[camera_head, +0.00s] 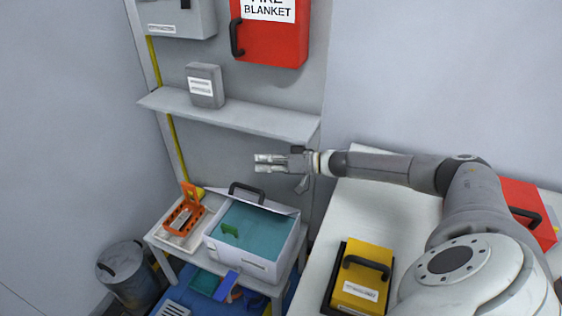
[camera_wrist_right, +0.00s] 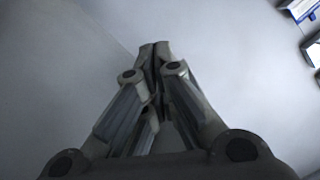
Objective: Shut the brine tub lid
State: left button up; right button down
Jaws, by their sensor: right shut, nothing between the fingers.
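The brine tub (camera_head: 240,258) is a white box on a small side table, with teal liquid (camera_head: 255,228) showing through its open top. A small green object (camera_head: 229,229) is in the liquid. The lid (camera_head: 279,206) stands open along the tub's back edge, with a black handle (camera_head: 247,188) at its top; much of it is hidden from this angle. My right gripper (camera_head: 257,163) is shut and empty, above and behind the lid handle in the picture, pointing left and apart from it. Its closed fingers show in the wrist view (camera_wrist_right: 154,48). My left gripper is not in view.
An orange rack (camera_head: 184,212) stands left of the tub. A wall shelf (camera_head: 232,115) with a grey box (camera_head: 205,86) is near the gripper. A yellow case (camera_head: 363,278) lies on the white table (camera_head: 388,212) at right. A grey bin (camera_head: 128,275) stands at lower left.

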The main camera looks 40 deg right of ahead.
aim_at(250, 202)
jog(key=shift+s+a+f, duration=0.15)
jog(key=shift+a+f, duration=0.45)
jog(key=shift+f, duration=0.3)
jog(key=shift+s+a+f, duration=0.1)
jog(key=shift+a+f, duration=0.5)
jog(key=shift+f, duration=0.25)
jog(key=s+a+f, duration=0.1)
jog(key=a, duration=0.1)
jog(key=s+a+f+n+p, duration=0.1)
jog(key=a+f, duration=0.1)
jog(key=s+a+f+n+p, duration=0.1)
jog(key=shift+a+f+h, duration=0.15)
jog(key=shift+a+h, duration=0.25)
jog(key=shift+s+a+f, duration=0.2)
jog(key=shift+a+f, duration=0.15)
jog(key=shift+f, duration=0.05)
